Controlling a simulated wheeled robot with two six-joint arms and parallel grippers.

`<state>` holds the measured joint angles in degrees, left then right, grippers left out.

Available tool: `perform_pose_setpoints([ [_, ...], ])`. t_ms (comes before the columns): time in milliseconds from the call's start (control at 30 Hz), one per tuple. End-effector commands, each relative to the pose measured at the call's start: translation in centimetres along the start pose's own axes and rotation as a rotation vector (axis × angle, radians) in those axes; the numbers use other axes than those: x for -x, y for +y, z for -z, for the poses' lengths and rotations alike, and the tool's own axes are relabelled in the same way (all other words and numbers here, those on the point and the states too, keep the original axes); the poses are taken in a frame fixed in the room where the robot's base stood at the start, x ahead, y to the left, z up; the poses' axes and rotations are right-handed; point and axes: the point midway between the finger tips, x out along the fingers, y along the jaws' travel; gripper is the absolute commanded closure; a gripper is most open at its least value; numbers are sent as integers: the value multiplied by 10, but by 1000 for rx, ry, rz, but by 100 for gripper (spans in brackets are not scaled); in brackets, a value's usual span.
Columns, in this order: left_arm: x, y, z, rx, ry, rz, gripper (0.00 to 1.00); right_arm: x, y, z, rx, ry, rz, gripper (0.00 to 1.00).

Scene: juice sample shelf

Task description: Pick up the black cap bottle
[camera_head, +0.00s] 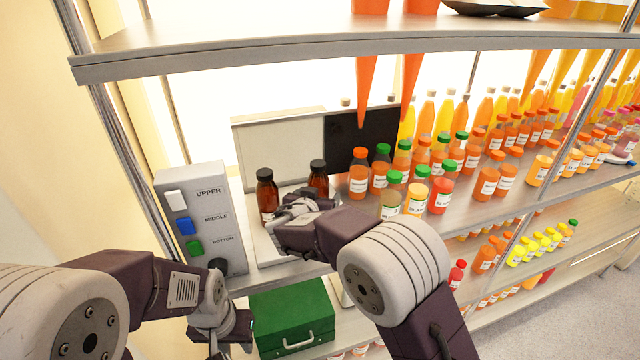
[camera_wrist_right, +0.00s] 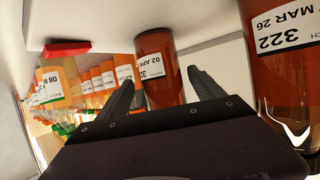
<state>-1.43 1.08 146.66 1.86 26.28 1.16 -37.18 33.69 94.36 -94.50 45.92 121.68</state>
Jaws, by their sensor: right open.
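Two dark brown bottles with black caps stand at the left end of the middle shelf, the left one (camera_head: 266,196) and the right one (camera_head: 319,177). My right gripper (camera_head: 306,203) is in front of the right bottle and hides its lower part. In the upside-down right wrist view, my right gripper (camera_wrist_right: 160,90) is open, and a brown-red bottle (camera_wrist_right: 158,65) shows in the gap beyond its fingers. Contact cannot be told. Another bottle (camera_wrist_right: 282,60) is close at the right edge. My left gripper (camera_head: 222,335) is low at the left; its jaws are unclear.
A grey button box (camera_head: 205,245) stands left of the bottles. Orange and yellow bottles (camera_head: 358,176) crowd the shelf to the right. A black panel (camera_head: 365,136) is behind. The upper shelf (camera_head: 250,52) hangs overhead, and a green case (camera_head: 292,315) sits below.

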Motion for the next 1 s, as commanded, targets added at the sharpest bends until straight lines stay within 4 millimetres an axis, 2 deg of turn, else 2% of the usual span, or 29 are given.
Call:
perform_pose_setpoints([
  [33,11,0,1,0,0,0,64,-6,0,6,1,1,-2,23],
  [67,12,0,1,0,0,0,64,-10,0,5,0,1,-2,23],
  [167,13,0,1,0,0,0,64,-18,0,3,0,1,0,23],
  [333,11,0,1,0,-1,0,64,-19,0,1,-1,2,1,23],
  [367,11,0,1,0,-1,0,64,-19,0,1,-1,2,1,26],
  [633,11,0,1,0,-1,0,64,-18,0,2,-1,2,1,100],
  [867,10,0,1,0,0,0,64,-18,-1,4,-3,4,1,100],
  [1000,3,0,0,0,0,0,64,-9,-1,25,-10,8,3,100],
])
